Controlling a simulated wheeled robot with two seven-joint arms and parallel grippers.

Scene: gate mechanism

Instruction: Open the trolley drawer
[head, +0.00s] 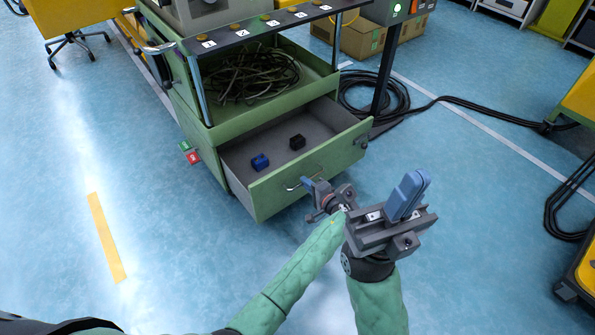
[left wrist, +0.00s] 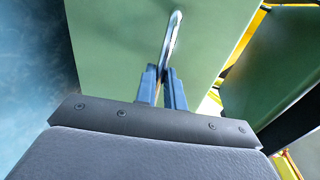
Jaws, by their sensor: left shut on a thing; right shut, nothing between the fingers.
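The green trolley drawer (head: 312,172) is pulled well out of the trolley (head: 197,124), and its grey inside shows. A metal bar handle (head: 290,187) is on its front; it also shows in the left wrist view (left wrist: 173,38). My left gripper (head: 307,183) is at the drawer front, shut on the handle; its blue fingers (left wrist: 161,80) meet the handle's near end in the left wrist view. My right gripper (head: 409,192) is shut and empty, raised to the right of the drawer and apart from it.
Coiled cables (head: 252,75) fill the shelf above. Black hoses (head: 385,98) lie on the floor at right. The blue floor (head: 170,240) is clear at front left.

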